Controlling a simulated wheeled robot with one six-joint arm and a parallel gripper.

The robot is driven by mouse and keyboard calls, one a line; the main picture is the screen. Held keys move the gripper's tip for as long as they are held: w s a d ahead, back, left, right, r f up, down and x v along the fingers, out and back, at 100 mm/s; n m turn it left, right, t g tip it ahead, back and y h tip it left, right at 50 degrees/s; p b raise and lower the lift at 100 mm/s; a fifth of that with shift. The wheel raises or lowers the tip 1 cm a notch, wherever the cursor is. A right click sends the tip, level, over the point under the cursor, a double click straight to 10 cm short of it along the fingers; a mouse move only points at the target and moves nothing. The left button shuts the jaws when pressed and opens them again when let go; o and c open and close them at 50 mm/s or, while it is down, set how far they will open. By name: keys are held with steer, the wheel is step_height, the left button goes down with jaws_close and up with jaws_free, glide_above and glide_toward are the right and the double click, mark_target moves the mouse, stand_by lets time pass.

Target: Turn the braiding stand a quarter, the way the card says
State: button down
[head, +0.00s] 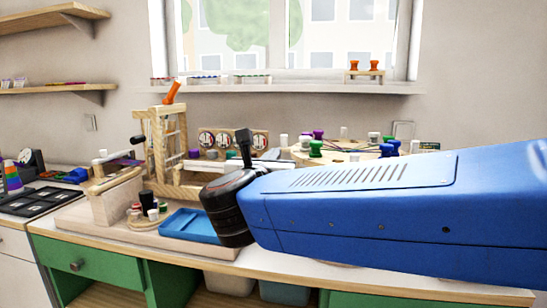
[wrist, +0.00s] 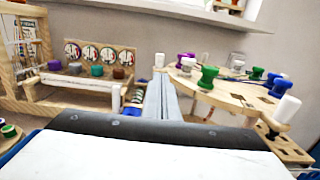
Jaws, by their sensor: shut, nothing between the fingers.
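The braiding stand is a round pale wooden top (wrist: 222,93) at the right of the wrist view, with green, purple, blue and white bobbins around its rim. One green bobbin (wrist: 208,78) stands near its left edge and a white one (wrist: 287,108) at its near right. In the head view the stand (head: 340,156) is partly hidden behind my blue arm. My gripper (head: 243,138) is shut and empty, left of the stand. Its closed fingers (wrist: 163,98) point forward beside the stand's left edge. A small dark card (head: 430,146) shows behind the stand; its marking is too small to read.
A wooden loom (head: 160,140) and a rack with round patterned discs (wrist: 100,56) stand left of the gripper. A blue tray (head: 192,226) lies at the bench front. A window sill (head: 290,88) runs along the back wall. Room around the stand is tight.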

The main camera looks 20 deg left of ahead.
mark_target(282, 142)
steer(key=w, duration=0.3)
steer(key=w+a, duration=0.1)
steer(key=w, duration=0.6)
steer(key=shift+w+a+r, duration=0.1)
steer(key=shift+w+a, duration=0.15)
steer(key=shift+a, duration=0.1)
steer(key=shift+w, duration=0.1)
steer(key=shift+w+a+m+h, duration=0.3)
steer(key=shift+w+m+h, duration=0.15)
steer(key=shift+w+h, duration=0.25)
steer(key=shift+w+a+m+h, duration=0.25)
steer(key=shift+w+m+h, duration=0.2)
steer(key=shift+w+h, duration=0.2)
steer(key=shift+w+a+m+h, duration=0.15)
steer(key=shift+w+m+h, duration=0.3)
steer(key=shift+w+h, duration=0.3)
steer(key=shift+w+a+m+h, duration=0.1)
steer(key=shift+w+m+h, duration=0.35)
steer(key=shift+w+h, duration=0.25)
steer(key=w+d+m+g+h, duration=0.1)
steer(key=w+m+g+h, duration=0.1)
steer(key=w+h, duration=0.3)
steer(key=shift+w+d+m+h, duration=0.15)
steer(key=shift+w+m+h, duration=0.25)
steer(key=shift+w+m, duration=0.85)
steer(key=shift+w+n, duration=0.35)
steer(key=shift+w, duration=0.05)
steer(key=shift+s, duration=0.1)
